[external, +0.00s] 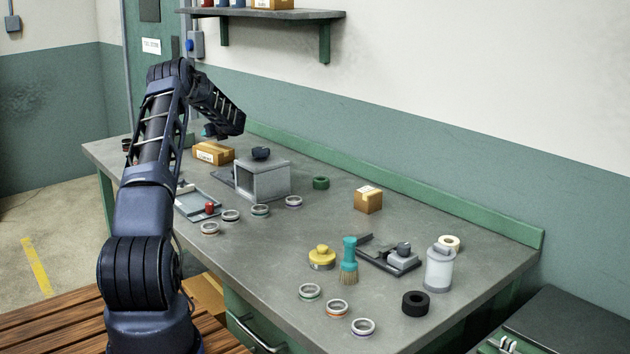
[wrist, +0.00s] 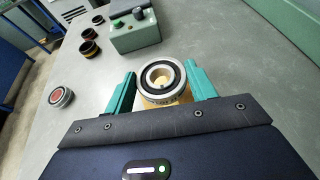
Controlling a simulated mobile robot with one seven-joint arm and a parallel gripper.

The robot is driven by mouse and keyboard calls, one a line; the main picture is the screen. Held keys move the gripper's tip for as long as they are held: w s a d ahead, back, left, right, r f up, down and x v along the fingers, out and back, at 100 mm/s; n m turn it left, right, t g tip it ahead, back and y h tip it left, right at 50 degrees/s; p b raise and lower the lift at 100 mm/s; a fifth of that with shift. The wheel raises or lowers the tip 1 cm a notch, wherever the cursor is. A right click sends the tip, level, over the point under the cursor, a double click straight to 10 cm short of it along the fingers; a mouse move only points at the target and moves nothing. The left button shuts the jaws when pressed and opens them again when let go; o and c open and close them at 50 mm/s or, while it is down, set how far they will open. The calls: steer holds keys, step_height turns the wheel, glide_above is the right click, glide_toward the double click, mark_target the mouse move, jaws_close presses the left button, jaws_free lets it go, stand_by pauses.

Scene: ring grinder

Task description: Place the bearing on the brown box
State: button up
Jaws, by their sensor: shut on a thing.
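My gripper (wrist: 160,72) has teal fingers closed on both sides of the bearing (wrist: 163,78), a metal ring with a dark band and an open centre. In the external view my gripper (external: 209,131) points down at the far left of the bench, just above a labelled brown box (external: 213,153). The bearing is not clear there. In the wrist view a tan surface (wrist: 164,103) shows right under the bearing, likely the box. I cannot tell whether the bearing touches it. Another, smaller brown box (external: 368,199) stands at the middle right of the bench.
A grey open-fronted block (external: 264,180) stands right of the labelled box. Several rings, a brush (external: 349,262) and a white canister (external: 439,268) lie farther right. The wrist view shows a green control box (wrist: 134,33) and a red-topped round part (wrist: 61,97).

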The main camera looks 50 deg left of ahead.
mark_target(206, 146)
steer(key=shift+f, duration=1.95)
steer(key=o, duration=1.2)
steer(key=shift+f, duration=0.1)
steer(key=shift+o, duration=0.2)
steer(key=v, duration=1.2)
